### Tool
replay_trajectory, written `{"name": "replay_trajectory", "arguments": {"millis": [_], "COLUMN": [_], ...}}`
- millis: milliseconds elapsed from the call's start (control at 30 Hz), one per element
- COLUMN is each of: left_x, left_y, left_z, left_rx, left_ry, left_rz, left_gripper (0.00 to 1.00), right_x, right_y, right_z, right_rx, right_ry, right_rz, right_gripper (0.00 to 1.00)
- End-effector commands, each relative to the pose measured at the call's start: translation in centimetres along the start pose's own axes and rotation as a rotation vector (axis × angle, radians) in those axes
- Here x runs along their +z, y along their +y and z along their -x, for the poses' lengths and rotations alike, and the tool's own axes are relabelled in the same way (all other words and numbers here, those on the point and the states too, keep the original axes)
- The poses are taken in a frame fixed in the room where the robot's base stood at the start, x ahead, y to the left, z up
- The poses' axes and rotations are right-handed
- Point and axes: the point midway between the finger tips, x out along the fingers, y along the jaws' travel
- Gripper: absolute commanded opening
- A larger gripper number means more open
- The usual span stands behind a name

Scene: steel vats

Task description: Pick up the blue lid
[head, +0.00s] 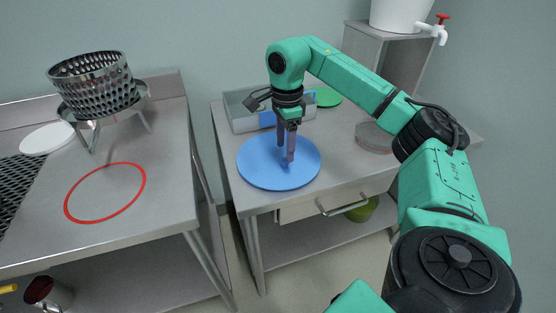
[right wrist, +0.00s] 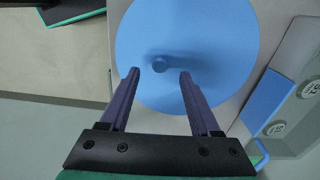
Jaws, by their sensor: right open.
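The blue lid (head: 265,172) is a flat round disc with a small central knob, lying on the right steel table in the head view. In the right wrist view the lid (right wrist: 215,40) fills the upper middle, and its knob (right wrist: 160,64) shows between and just beyond the fingertips. My right gripper (head: 286,160) points down over the lid's middle, with its fingers apart. In the right wrist view the right gripper (right wrist: 159,75) is open and empty, one finger on each side of the knob's line. My left gripper is not in view.
A grey bin (head: 240,116) with a blue item stands behind the lid, with a green disc (head: 327,97) beside it. A clear round dish (head: 373,138) sits to the right. The left table (head: 165,205) bears a red ring outline and a perforated basket (head: 90,78).

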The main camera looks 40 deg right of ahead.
Motion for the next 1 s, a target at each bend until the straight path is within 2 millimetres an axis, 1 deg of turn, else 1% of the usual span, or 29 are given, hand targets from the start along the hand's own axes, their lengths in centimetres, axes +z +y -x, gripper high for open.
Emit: {"name": "replay_trajectory", "arguments": {"millis": [100,200,267,433,467,500,567,600,867,1000], "left_x": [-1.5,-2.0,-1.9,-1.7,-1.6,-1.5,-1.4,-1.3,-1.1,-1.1], "left_y": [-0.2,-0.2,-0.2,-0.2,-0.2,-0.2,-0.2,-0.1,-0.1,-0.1], "left_z": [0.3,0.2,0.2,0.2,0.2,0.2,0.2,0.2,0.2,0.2], "left_rx": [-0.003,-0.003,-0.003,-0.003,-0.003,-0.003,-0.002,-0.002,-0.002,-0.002], "left_ry": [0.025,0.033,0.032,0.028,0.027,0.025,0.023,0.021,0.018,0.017], "left_rz": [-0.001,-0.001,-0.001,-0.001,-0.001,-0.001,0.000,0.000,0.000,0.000], "left_gripper": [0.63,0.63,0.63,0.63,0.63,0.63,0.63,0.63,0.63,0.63], "right_x": [-0.1,-0.1,-0.1,-0.1,-0.1,-0.1,-0.1,-0.1,0.0,0.0], "right_y": [-0.1,-0.1,-0.1,-0.1,-0.1,-0.1,-0.1,-0.1,-0.1,-0.2], "right_z": [-2.4,-3.9,-4.2,-4.2,-4.2,-4.2,-4.2,-4.2,-4.2,-3.6], "right_rx": [0.004,0.002,0.001,0.000,0.000,0.000,0.000,0.000,0.000,-0.001], "right_ry": [0.002,0.001,0.000,-0.001,-0.001,-0.001,-0.001,-0.001,-0.001,-0.001], "right_rz": [0.000,0.001,0.001,0.001,0.001,0.001,0.001,0.001,0.001,0.001], "right_gripper": [0.64,0.64,0.64,0.64,0.52,0.37,0.14,0.00,0.00,0.00]}}
